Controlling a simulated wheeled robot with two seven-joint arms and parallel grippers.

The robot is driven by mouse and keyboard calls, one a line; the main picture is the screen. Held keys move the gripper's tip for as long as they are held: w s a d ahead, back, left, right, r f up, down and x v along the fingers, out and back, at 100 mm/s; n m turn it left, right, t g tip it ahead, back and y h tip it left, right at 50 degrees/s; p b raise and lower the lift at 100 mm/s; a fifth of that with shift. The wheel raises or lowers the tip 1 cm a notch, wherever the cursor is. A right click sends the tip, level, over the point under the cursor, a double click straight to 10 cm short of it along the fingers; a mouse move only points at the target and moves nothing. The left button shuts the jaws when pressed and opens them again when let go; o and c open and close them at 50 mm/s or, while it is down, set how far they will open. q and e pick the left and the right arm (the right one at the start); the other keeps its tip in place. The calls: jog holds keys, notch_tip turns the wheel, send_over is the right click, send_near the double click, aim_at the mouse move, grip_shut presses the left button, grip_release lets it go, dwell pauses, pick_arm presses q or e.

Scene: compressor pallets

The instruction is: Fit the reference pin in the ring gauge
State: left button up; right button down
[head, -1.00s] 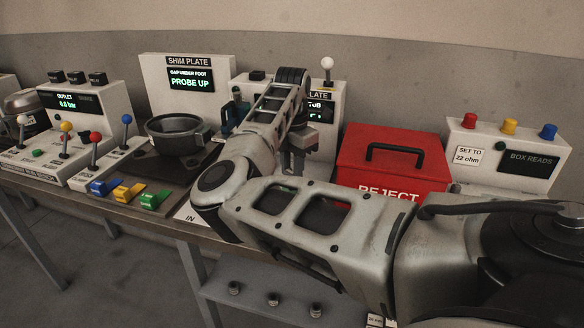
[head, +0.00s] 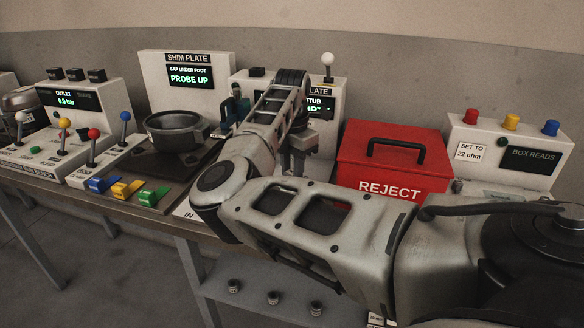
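My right arm comes in from the right, bends at the left and reaches back over the bench. Its wrist end hangs down in front of the partly covered console (head: 334,97), whose sign ends in "LATE". My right gripper (head: 298,160) is mostly hidden behind my own forearm, so I cannot see its fingertips or whether it holds anything. I cannot make out the reference pin or the ring gauge; my arm covers that part of the bench. My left gripper is not in view.
A red REJECT box (head: 392,165) stands just right of my wrist. A dark round bowl (head: 175,130) and blue, yellow and green blocks (head: 127,190) are at left. Lever consoles (head: 62,150) stand further left. Small cylinders (head: 273,298) sit on the lower shelf.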

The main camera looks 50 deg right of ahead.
aim_at(292, 172)
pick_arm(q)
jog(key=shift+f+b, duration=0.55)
pick_arm(e)
jog(key=shift+f, duration=0.7)
jog(key=c, duration=1.1)
grip_release()
jog(key=shift+o, duration=0.2)
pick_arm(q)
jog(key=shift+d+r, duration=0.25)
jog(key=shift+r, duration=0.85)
pick_arm(e)
notch_tip(292, 172, up, 16)
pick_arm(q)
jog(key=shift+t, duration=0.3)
